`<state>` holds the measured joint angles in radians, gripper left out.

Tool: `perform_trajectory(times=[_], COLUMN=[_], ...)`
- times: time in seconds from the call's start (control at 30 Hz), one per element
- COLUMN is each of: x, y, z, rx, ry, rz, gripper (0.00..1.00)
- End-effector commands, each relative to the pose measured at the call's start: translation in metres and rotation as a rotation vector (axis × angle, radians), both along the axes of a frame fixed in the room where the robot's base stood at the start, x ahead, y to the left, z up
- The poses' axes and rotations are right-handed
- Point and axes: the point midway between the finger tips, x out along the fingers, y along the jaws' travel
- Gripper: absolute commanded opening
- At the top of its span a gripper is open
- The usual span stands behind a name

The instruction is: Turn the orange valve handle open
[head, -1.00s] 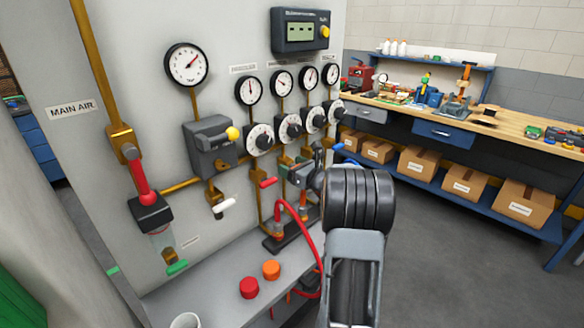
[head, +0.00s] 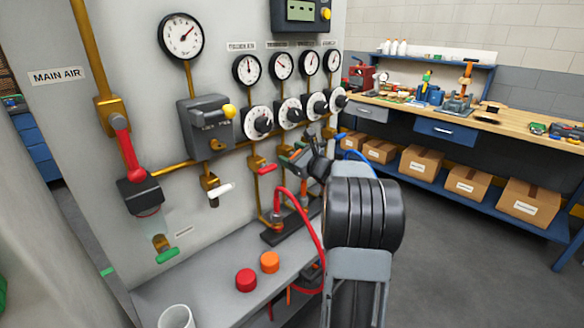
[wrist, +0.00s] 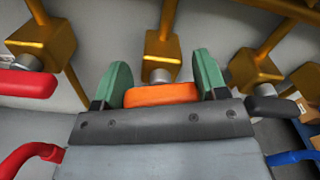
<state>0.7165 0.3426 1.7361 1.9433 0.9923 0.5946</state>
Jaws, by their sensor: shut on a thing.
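The orange valve handle (wrist: 160,94) lies crosswise between the green fingers of my gripper (wrist: 161,88) in the wrist view. My gripper is shut on it. A brass valve body (wrist: 160,55) with a metal stem stands just behind the handle. In the head view my gripper (head: 292,161) reaches the row of valves under the dials. The orange handle is hidden or too small to tell there.
A red handle (wrist: 28,83) is close on the left and a black handle (wrist: 275,106) close on the right. A red hose (head: 305,215) and a blue hose (head: 358,158) hang nearby. Red (head: 246,280) and orange (head: 270,262) caps sit on the ledge below.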

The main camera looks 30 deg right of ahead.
Motion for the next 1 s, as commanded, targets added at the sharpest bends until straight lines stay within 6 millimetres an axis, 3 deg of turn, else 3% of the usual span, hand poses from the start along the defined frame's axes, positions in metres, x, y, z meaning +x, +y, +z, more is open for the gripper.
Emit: perform_trajectory(times=[0.03,1.0], x=[-0.0002,-0.0001], y=[0.0002,0.0012], z=[-0.0087,-0.0072], rx=[-0.047,-0.929], ry=[-0.013,-0.168], rz=[0.0,0.0], gripper=[0.42,0.42])
